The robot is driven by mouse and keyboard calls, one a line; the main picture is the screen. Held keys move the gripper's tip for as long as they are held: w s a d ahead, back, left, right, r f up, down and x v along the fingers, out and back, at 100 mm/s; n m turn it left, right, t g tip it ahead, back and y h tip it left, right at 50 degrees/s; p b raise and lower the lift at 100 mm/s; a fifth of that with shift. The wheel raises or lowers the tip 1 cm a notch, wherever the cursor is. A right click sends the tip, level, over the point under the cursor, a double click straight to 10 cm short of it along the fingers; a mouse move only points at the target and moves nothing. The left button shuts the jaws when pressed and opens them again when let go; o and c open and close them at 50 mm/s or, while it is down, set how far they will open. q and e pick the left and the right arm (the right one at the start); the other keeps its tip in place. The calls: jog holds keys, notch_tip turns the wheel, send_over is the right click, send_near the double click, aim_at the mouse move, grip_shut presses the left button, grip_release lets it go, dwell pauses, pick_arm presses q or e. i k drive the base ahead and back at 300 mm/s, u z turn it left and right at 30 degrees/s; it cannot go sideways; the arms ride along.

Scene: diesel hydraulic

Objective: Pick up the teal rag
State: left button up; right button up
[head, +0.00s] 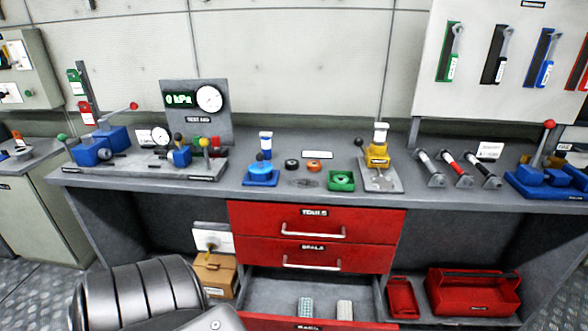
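A small pale bundle with a teal-grey tint (305,307), which looks like the teal rag, stands in the open bottom drawer (268,292). A similar beige-white bundle (344,310) is beside it on the right, with a gap between them. The colours are faint at this size. The drawer front is red, and its label is cut by the bottom edge of the picture. Neither of my grippers shows.
Two shut red drawers (318,224) are above the open one, under the grey bench top (330,147). A red toolbox (472,290) and a small red bin (402,297) are right of the drawer. A cardboard box (214,273) is on its left. Several fittings stand on the bench.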

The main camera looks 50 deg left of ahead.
aim_at(306, 304)
jog(key=u, duration=1.55)
